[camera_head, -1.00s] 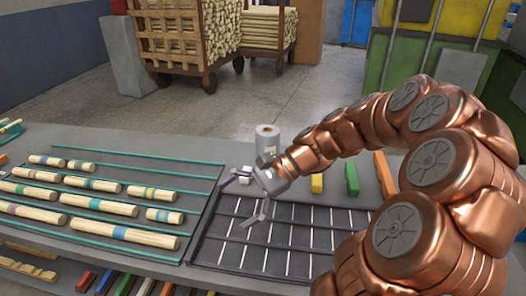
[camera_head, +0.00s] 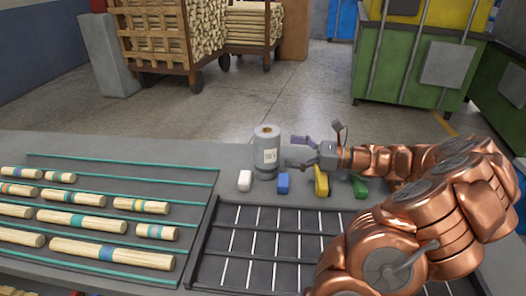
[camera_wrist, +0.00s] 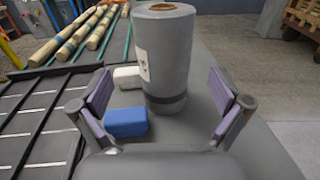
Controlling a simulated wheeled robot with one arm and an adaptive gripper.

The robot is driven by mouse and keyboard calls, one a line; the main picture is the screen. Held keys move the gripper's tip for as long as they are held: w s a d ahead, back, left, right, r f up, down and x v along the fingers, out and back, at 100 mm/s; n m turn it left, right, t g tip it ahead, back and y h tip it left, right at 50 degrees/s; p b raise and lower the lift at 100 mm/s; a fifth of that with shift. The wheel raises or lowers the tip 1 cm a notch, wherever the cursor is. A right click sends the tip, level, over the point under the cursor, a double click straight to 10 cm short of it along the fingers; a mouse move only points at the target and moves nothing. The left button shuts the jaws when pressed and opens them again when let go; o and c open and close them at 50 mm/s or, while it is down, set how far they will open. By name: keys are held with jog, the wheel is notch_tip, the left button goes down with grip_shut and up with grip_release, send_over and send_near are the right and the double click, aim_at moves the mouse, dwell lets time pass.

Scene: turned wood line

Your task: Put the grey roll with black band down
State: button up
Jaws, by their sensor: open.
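The grey roll (camera_head: 266,150) stands upright on the grey table at its back part, with a pale label on its side. In the wrist view the grey roll (camera_wrist: 168,55) shows a dark band low on its body and a brown core at its top. My gripper (camera_head: 298,152) is open and empty, level with the table just to the right of the roll. In the wrist view its two purple-padded fingers are spread, with the roll ahead between them. I see no contact between fingers and roll.
A white block (camera_head: 245,180), a blue block (camera_head: 283,183), a yellow block (camera_head: 321,181) and a green block (camera_head: 360,187) lie near the roll. A black slotted rack (camera_head: 212,240) is in front. Banded wooden rods (camera_head: 110,253) lie to the left.

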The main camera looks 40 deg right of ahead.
aim_at(267, 146)
jog(key=shift+d+x, duration=0.2)
jog(key=shift+x, duration=3.25)
jog(key=shift+w+r, duration=0.1)
jog(key=shift+w, duration=0.05)
jog(key=shift+c, duration=0.2)
jog(key=c, duration=1.5)
jog(key=shift+o, duration=0.2)
notch_tip(267, 146, up, 10)
jog(key=shift+p, duration=0.4)
